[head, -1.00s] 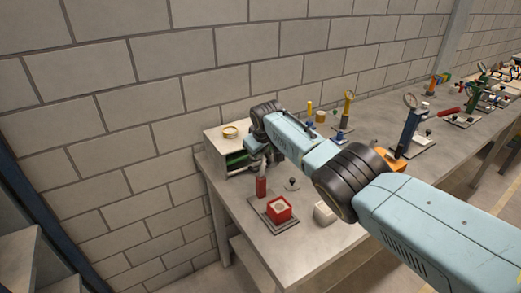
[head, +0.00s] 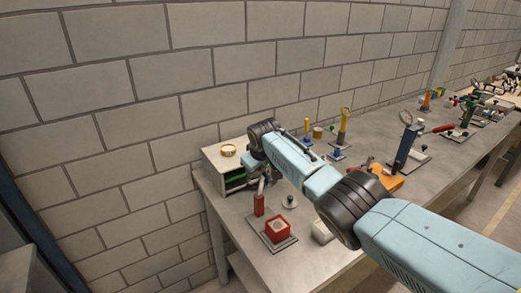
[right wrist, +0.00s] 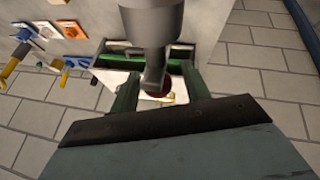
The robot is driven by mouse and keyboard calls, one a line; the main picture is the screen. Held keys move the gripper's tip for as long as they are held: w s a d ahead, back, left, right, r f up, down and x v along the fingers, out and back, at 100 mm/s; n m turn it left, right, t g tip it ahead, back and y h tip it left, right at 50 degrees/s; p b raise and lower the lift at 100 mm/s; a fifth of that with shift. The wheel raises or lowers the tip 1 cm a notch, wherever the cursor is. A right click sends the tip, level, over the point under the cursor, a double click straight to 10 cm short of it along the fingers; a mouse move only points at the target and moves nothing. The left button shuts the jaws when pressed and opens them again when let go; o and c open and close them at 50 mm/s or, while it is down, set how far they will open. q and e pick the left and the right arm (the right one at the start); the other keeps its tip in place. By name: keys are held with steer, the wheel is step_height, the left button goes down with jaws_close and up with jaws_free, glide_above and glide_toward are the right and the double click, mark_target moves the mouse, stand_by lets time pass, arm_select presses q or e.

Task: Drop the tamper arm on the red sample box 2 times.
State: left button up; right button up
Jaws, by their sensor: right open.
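The red sample box (head: 279,228) sits on a dark base plate (head: 284,245) near the table's left end. A red post (head: 259,205) stands at the plate's back left. A grey tamper arm (head: 262,185) rises from the post, raised clear of the box; its upper end is partly hidden by my right gripper (head: 264,172). In the right wrist view my right gripper (right wrist: 158,88) is open, with green fingers on both sides of a grey rod (right wrist: 152,65) that seems to be the tamper arm. A dark red end shows below the rod. I cannot tell whether the fingers touch it. My left gripper is out of view.
A small shelf box (head: 228,165) with a yellow ring on top stands behind the post, against the brick wall. A round grey knobbed piece (head: 290,202) and a white block (head: 322,232) lie right of the box. Several coloured fixtures stand farther right.

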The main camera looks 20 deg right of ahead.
steer(key=shift+s+r+p, duration=0.3)
steer(key=shift+r+p, duration=0.1)
steer(key=shift+r, duration=0.2)
steer(key=shift+s+r, duration=0.2)
steer(key=shift+r, duration=0.15)
steer(key=v, duration=0.9)
steer(key=shift+s+r, duration=0.25)
steer(key=shift+r, duration=0.05)
steer(key=shift+a, duration=0.1)
steer(key=shift+c, duration=0.4)
